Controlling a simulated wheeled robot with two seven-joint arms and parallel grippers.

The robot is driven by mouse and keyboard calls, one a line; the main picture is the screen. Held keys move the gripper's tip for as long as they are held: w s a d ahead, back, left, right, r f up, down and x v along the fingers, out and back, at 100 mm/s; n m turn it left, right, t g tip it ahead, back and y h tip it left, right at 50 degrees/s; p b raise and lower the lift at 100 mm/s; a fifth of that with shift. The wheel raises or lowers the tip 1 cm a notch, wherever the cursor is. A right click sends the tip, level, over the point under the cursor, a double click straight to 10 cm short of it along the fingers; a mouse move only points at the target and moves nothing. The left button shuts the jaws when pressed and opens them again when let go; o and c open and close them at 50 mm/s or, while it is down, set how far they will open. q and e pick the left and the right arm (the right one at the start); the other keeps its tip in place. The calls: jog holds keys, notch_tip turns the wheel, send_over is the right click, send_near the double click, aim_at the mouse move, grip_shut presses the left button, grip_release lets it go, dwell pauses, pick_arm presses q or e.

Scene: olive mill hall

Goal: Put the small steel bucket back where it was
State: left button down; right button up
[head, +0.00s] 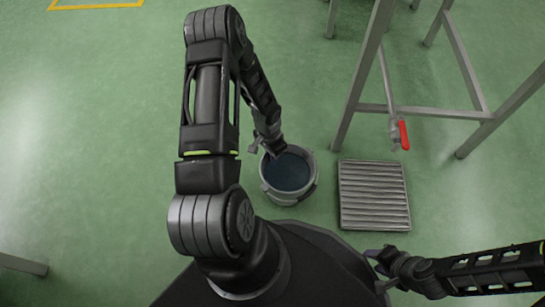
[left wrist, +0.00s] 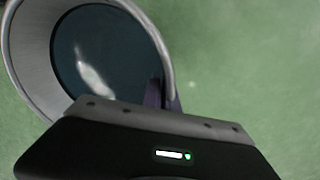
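The small steel bucket (head: 311,187) is a round grey pail with dark liquid inside, upright just in front of my base. It also shows in the left wrist view (left wrist: 33,75), at the upper left, with a bright reflection on the liquid. My left gripper (head: 270,150) is at the bucket's far left rim. In the left wrist view its fingertips (left wrist: 165,94) are close together with the rim between them. I cannot tell whether the bucket's base touches the floor. My right gripper (head: 377,268) is at the lower right, apart from the bucket, and seems empty.
A slatted metal grate (head: 374,196) lies on the green floor right of the bucket. A grey steel stand (head: 352,88) rises behind it, with a red-handled valve (head: 404,135) above the grate's far side.

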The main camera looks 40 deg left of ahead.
pick_arm(q)
jog(key=shift+w+r, duration=0.1)
jog(key=shift+f+b, duration=0.85)
jog(key=shift+f, duration=1)
jog(key=shift+f, duration=0.15)
jog(key=c, duration=1.7)
grip_release()
